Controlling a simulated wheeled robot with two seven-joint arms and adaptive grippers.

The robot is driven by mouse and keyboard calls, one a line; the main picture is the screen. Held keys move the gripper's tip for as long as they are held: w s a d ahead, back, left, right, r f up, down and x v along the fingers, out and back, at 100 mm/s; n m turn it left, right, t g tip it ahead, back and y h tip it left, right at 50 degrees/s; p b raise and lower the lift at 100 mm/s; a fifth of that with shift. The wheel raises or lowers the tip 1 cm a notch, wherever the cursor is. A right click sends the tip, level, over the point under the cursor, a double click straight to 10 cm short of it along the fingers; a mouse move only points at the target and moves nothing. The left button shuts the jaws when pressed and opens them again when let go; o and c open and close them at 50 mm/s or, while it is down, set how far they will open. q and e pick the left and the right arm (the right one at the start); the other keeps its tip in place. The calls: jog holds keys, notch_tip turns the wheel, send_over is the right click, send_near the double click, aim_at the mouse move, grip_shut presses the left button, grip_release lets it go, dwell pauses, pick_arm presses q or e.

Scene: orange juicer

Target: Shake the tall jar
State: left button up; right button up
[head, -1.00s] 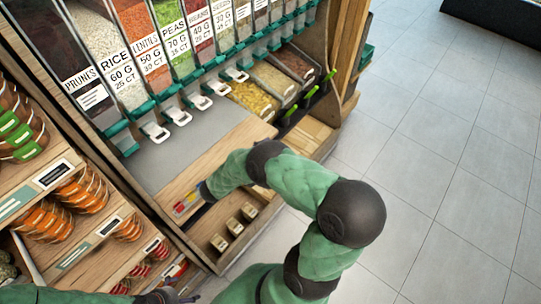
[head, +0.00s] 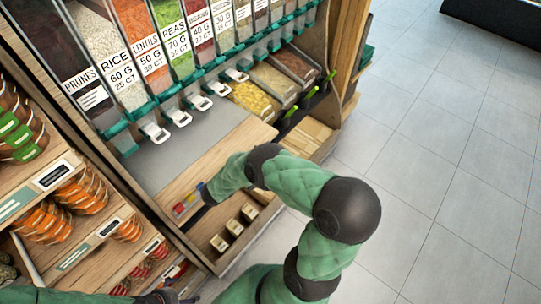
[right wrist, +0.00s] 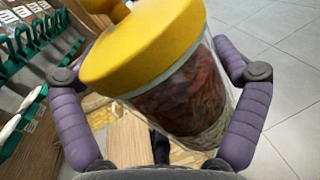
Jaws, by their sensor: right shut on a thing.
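In the right wrist view a clear jar (right wrist: 185,103) with a big yellow lid (right wrist: 145,48) sits between the two purple fingers of my right gripper (right wrist: 160,100), which is shut on it. The jar holds dark reddish-brown contents above a pale layer at its lower end. It appears tilted in this view. In the head view my green right arm reaches over the wooden counter, and I cannot make out the jar there. My left gripper (head: 170,297) shows only partly at the bottom edge, and its fingers are unclear.
Labelled dispensers (head: 150,60) line the back above a grey counter strip (head: 190,150). Food bins (head: 255,98) stand to their right. Small boxes (head: 235,227) sit on a lower shelf. The tiled floor (head: 450,170) is open at right.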

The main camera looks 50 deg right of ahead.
notch_tip(320, 180, down, 3)
jog(key=shift+f, duration=0.15)
notch_tip(320, 180, up, 6)
jog(key=shift+r, duration=0.1)
jog(key=shift+f, duration=3.05)
